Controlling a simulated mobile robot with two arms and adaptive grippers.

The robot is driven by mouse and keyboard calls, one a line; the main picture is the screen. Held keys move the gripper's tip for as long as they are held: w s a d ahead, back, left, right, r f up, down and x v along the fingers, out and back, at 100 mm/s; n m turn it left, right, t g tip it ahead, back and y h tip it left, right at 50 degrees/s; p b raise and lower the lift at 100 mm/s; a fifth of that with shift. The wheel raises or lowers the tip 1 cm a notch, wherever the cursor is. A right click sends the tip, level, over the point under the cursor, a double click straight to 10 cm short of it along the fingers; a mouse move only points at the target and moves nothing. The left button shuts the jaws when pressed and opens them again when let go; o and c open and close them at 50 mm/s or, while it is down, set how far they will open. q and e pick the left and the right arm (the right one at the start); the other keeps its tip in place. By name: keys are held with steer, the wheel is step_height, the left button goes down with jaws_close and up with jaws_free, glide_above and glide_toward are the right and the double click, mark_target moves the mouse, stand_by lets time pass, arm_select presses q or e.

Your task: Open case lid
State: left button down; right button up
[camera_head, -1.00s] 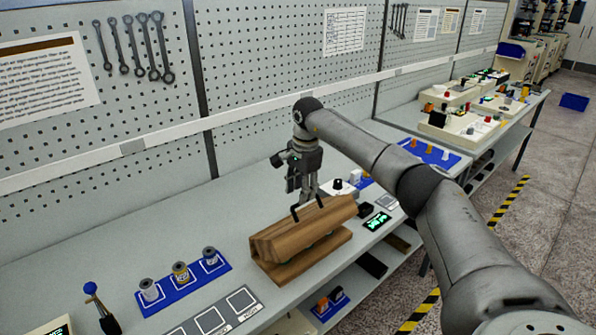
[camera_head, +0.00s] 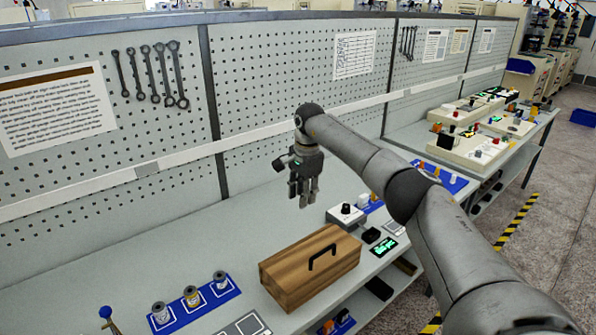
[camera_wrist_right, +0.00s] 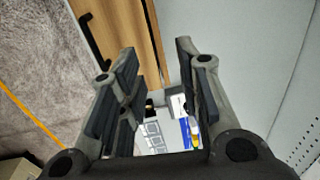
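The wooden case (camera_head: 290,283) stands on the grey bench with its lid (camera_head: 335,243) down. A black bar handle (camera_head: 321,257) is on the lid. The case's inside is hidden. My right gripper (camera_head: 304,200) is behind and above the case in the head view, fingers pointing down, clear of the handle. In the right wrist view my right gripper (camera_wrist_right: 158,60) has its fingers apart with nothing between them. My left gripper is not in view.
A blue tray with several spools (camera_head: 193,317) lies left of the case. A grey box with a black knob (camera_head: 346,215), a small display (camera_head: 384,247) and a blue tray (camera_head: 452,182) stand to the right. The pegboard (camera_head: 265,95) rises behind; bench behind the case is bare.

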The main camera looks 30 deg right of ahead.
steer(key=shift+w+r+p, duration=0.3)
steer(key=shift+r+p, duration=0.35)
steer(key=shift+r, duration=0.1)
steer(key=shift+w+r+p, duration=0.3)
steer(key=shift+r+p, duration=0.3)
steer(key=shift+r, duration=0.2)
steer(key=shift+w+r+p, duration=0.3)
steer(key=shift+r+p, duration=0.35)
steer(key=shift+r, duration=0.1)
step_height(320, 180, up, 12)
steer(key=s, duration=0.1)
steer(key=shift+s, duration=0.2)
steer(key=shift+f, duration=0.1)
